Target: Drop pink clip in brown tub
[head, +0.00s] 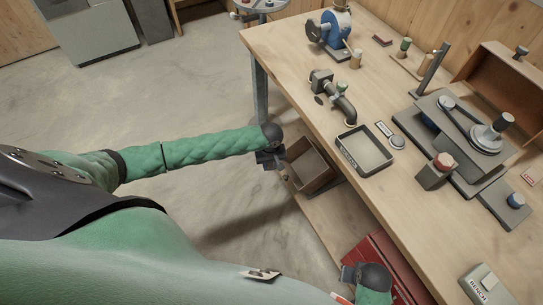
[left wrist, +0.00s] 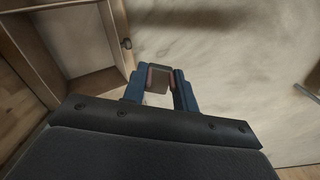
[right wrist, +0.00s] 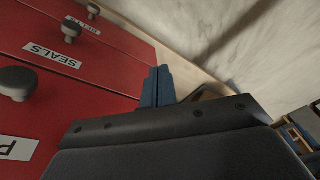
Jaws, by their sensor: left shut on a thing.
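My left gripper (head: 270,160) is off the bench's left edge, just left of an open brown box (head: 326,172). In the left wrist view its two blue fingers (left wrist: 159,88) are shut on a small, dull pinkish thing (left wrist: 150,78), apparently the pink clip. The brown box (left wrist: 92,84) lies to the left of the fingers there, and the clip is outside it. A larger brown open bin (head: 513,81) stands at the bench's back right; I cannot tell which is the tub. My right gripper (right wrist: 160,86) has its fingers together, empty, beside red drawers.
The wooden bench (head: 285,55) carries a grey tray (head: 347,158), a black tap-like pipe (head: 340,105), a blue machine (head: 335,28) and a grey machine with a round plate (head: 470,135). Red drawers (head: 385,262) stand below the bench. Concrete floor (head: 190,95) is clear at left.

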